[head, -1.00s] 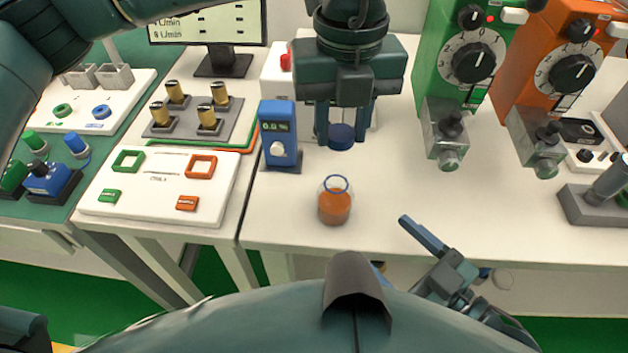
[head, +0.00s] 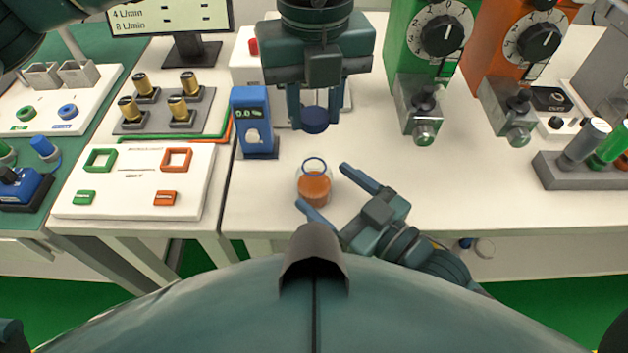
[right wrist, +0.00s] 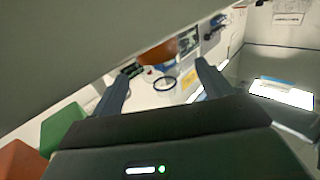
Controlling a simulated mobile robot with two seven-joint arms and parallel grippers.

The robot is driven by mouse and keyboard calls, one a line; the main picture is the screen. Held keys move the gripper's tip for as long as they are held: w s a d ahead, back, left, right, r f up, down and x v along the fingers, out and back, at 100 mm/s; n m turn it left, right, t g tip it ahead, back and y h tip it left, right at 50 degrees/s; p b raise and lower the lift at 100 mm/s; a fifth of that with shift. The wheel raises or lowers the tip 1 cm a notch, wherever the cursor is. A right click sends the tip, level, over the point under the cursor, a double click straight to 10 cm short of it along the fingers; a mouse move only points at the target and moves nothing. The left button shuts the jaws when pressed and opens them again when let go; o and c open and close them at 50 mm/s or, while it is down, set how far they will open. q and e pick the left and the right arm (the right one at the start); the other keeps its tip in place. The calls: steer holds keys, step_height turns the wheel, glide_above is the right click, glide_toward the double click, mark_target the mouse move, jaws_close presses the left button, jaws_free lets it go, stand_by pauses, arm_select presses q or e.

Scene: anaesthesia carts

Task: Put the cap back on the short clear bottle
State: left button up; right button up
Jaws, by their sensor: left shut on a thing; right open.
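The short clear bottle (head: 314,187) stands upright near the front of the white table, with orange liquid inside and a blue ring at its uncapped neck. My left gripper (head: 314,112) points down, shut on the dark blue cap (head: 315,123), above and behind the bottle in the head view. My right gripper (head: 323,187) is open, its fingertips on either side of the bottle's near right side; I cannot tell whether they touch it. In the right wrist view, orange liquid (right wrist: 157,53) and the dark neck ring (right wrist: 165,83) show between the open fingers.
A blue meter (head: 251,118) stands left of the bottle, beside a white panel (head: 135,190) with green and orange squares. Green (head: 428,45) and orange (head: 515,50) dial units stand at the back right. The table right of the bottle is mostly clear.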

mark_target(328, 189)
steer(key=shift+x, duration=2.15)
steer(key=c, duration=1.5)
arm_select(q)
steer(key=shift+f, duration=2.5)
